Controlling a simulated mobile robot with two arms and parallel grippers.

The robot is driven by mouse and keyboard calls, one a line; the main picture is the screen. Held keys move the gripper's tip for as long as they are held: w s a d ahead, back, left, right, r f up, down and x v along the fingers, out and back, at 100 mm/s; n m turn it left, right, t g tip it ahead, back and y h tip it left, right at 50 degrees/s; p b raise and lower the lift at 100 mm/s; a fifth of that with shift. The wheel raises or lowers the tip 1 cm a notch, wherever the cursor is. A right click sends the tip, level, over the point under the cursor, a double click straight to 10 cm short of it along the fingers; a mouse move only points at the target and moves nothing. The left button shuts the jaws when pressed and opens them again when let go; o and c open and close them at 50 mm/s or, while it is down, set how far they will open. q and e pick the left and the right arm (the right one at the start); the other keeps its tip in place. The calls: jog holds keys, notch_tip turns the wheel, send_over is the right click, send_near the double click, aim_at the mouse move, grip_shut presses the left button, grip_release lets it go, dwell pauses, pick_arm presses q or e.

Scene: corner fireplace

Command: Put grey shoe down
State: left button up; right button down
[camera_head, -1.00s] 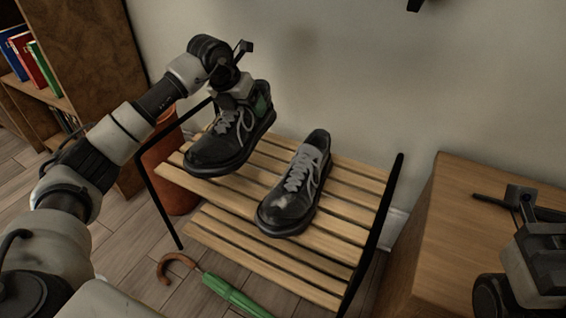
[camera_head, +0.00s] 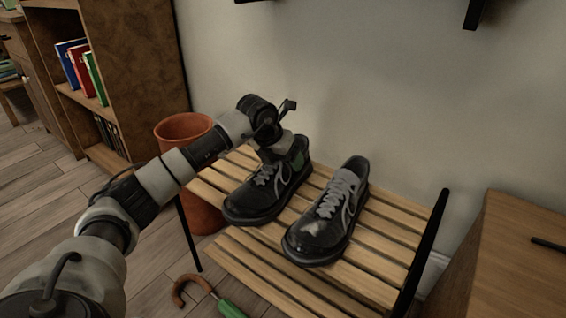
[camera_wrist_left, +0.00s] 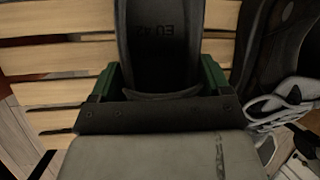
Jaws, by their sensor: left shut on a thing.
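Two dark shoes with grey laces are at the slatted wooden rack (camera_head: 398,233). The left shoe (camera_head: 250,197) is at the top shelf, its toe toward the front, and looks level with the slats; whether its sole fully touches them I cannot tell. My left gripper (camera_head: 288,155) is shut on the heel end of this shoe. In the left wrist view its green-padded fingers (camera_wrist_left: 159,82) flank the shoe's opening, where the insole (camera_wrist_left: 160,40) reads "EU 42". The other shoe (camera_head: 325,215) rests on the slats to the right, close beside it. My right gripper is out of view.
A terracotta pot (camera_head: 184,128) stands behind the rack's left side. A green umbrella (camera_head: 229,309) with a brown handle lies low in front. A wooden cabinet (camera_head: 515,255) is at the right, a bookshelf (camera_head: 135,75) at the back left.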

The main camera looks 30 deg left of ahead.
pick_arm(q)
jog(key=o, duration=1.1)
jog(key=shift+f, duration=0.1)
